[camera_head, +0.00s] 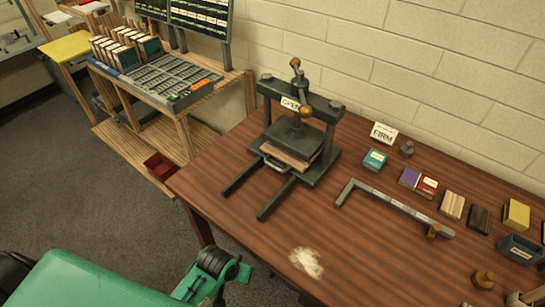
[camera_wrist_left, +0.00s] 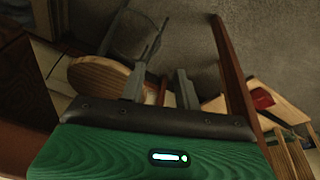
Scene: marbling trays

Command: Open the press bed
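The press (camera_head: 325,110) stands on the brown table, a dark metal frame with a screw handle on top and a small sign that seems to read "OPEN". Its wooden bed (camera_head: 288,156) lies under the dark pressure plate (camera_head: 297,135). A metal pull handle (camera_head: 268,161) is at the bed's front edge, and two bare rails (camera_head: 240,177) reach forward from it. My left gripper (camera_wrist_left: 160,90) shows in the left wrist view with its fingers apart and nothing between them, away from the press. My right gripper is in neither view.
An angled metal bar (camera_head: 395,203) lies right of the press. A "FIRM" card (camera_head: 383,132), small boxes and blocks stand farther right. Pale powder (camera_head: 306,262) lies near the table's front. A type rack (camera_head: 170,80) stands back left. A round wooden seat (camera_wrist_left: 98,78) shows in the wrist view.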

